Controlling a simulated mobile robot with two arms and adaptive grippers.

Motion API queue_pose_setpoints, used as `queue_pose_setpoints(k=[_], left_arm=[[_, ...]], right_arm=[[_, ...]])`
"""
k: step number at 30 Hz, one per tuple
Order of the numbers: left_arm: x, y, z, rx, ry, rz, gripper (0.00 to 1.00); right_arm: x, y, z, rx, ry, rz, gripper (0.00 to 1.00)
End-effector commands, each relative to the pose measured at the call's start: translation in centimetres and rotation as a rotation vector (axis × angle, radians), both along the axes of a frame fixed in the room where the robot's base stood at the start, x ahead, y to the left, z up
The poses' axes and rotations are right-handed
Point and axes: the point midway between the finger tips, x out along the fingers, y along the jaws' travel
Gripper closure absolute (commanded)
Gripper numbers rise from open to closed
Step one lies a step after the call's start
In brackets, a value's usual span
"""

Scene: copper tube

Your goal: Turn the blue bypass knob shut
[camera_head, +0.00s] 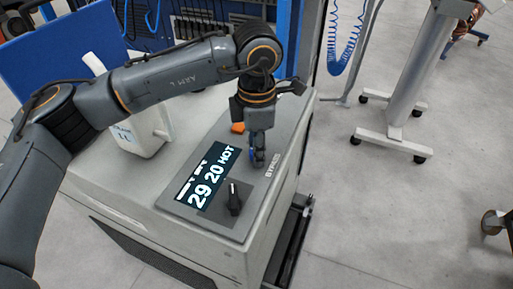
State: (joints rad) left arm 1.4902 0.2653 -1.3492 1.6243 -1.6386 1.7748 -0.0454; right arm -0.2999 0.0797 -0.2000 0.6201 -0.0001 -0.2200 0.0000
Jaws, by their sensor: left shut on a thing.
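The blue bypass knob (253,154) is on the top panel of a light grey machine (130,195), beside the printed word that starts "BYPA". Only a small blue part of it shows; my gripper hides the rest. My left gripper (257,160) comes down from above and is shut on the knob. The angle of the knob cannot be made out. My right gripper is not in view.
A display (212,178) reading "29 20 HOT" lies left of the knob. A black knob (234,198) and an orange part (238,127) are close by. A white container (140,135) stands at the machine's back left. The floor at right is open, with a wheeled stand (392,140).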

Motion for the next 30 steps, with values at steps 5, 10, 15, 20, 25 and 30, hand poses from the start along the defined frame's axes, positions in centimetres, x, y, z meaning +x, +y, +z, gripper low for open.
queue_pose_setpoints(k=[5,10,15,20,25,30], left_arm=[[0.0,0.0,0.1,-0.002,-0.002,-0.001,1.0],[0.0,0.0,0.1,-0.002,-0.002,-0.001,0.46],[0.0,0.0,0.1,-0.001,-0.001,0.0,0.46],[0.0,0.0,0.2,-0.001,-0.001,0.0,0.46],[0.1,0.0,2.1,-0.001,-0.004,0.001,0.46],[0.1,-0.1,5.7,-0.001,-0.006,0.0,0.46]], right_arm=[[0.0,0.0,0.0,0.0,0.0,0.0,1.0],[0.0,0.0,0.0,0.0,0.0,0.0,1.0],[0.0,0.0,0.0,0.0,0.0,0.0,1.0],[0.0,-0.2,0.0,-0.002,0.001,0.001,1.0],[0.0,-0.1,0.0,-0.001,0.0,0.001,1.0],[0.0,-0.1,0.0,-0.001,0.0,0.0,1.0]])
